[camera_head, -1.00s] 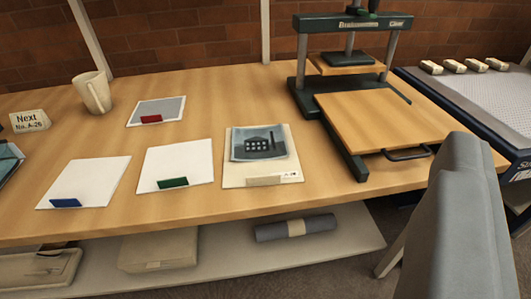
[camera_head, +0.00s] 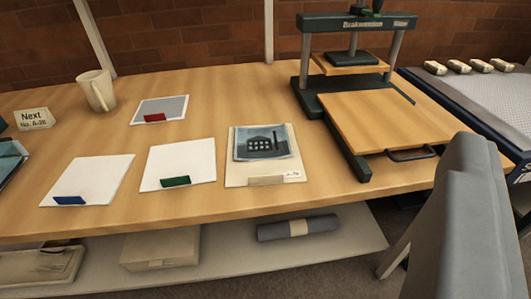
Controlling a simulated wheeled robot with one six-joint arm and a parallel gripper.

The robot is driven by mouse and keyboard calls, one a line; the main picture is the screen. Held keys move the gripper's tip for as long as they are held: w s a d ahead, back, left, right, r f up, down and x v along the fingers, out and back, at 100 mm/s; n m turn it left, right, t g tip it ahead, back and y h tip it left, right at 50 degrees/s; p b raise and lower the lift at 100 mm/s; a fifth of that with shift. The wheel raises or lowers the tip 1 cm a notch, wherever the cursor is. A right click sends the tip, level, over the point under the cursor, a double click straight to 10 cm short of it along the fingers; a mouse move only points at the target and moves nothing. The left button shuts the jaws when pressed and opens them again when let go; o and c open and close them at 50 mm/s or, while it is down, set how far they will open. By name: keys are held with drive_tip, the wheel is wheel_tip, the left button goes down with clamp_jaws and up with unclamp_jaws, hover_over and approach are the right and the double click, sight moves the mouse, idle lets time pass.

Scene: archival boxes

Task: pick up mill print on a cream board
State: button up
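The mill print (camera_head: 263,143) is a blue-grey picture of a mill building with a tall chimney. It lies flat on a cream board (camera_head: 239,177) near the front edge of the wooden table, right of the middle. A small beige tab (camera_head: 266,181) sits at the board's front edge, with a small label beside it. Nothing covers the print. My gripper does not show in this view, so its opening and what it may hold are hidden.
White sheets with a green tab (camera_head: 175,182) and a blue tab (camera_head: 69,200) lie to the left. A press (camera_head: 352,83) is at right. A grey upright form (camera_head: 460,225) fills the right foreground.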

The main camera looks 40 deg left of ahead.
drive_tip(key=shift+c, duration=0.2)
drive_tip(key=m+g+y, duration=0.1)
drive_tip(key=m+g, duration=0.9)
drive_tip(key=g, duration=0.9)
hover_over(267, 172)
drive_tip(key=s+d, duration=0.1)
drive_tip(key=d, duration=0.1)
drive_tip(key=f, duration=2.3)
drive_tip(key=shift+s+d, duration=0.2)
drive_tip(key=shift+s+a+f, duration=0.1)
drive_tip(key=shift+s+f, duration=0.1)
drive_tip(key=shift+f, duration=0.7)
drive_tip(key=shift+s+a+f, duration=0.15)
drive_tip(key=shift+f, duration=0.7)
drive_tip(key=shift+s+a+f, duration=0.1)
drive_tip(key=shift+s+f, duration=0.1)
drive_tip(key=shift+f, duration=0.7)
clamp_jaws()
